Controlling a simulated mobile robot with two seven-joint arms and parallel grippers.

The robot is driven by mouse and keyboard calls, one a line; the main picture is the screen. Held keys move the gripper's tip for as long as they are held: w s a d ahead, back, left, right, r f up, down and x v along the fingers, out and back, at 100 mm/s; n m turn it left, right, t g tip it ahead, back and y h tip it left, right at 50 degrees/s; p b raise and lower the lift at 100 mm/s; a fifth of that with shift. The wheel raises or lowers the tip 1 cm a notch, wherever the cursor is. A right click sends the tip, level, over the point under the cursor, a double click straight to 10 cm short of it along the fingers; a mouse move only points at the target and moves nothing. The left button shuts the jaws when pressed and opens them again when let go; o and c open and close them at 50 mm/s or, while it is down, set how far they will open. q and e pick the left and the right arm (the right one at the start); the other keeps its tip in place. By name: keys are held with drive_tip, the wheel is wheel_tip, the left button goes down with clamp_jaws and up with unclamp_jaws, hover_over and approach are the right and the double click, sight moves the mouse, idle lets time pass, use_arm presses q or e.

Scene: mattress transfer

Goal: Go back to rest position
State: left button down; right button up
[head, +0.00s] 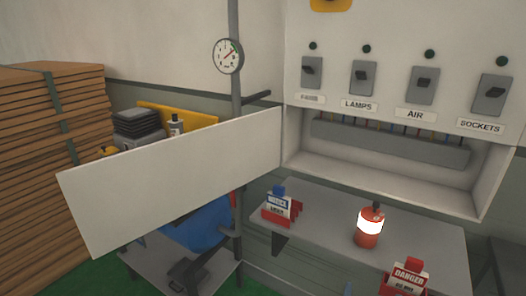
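Neither of my grippers shows in the head view. The task names no object. In front of me is a pale wall panel (405,45) with a row of grey switches. The labels read LAMPS (359,105), AIR (416,115) and SOCKETS (480,127); the leftmost label (312,99) is too blurred to read. A dark green round light sits above each switch. The panel's white flap (175,180) stands open to the left and hides part of what is behind it.
A grey shelf (330,215) below the panel holds a blue-and-red tag (280,208), a glowing red lantern (369,228) and a DANGER tag (405,278). A grey pipe with a gauge (228,56) stands left of the panel. Stacked brown boards (40,150) fill the left.

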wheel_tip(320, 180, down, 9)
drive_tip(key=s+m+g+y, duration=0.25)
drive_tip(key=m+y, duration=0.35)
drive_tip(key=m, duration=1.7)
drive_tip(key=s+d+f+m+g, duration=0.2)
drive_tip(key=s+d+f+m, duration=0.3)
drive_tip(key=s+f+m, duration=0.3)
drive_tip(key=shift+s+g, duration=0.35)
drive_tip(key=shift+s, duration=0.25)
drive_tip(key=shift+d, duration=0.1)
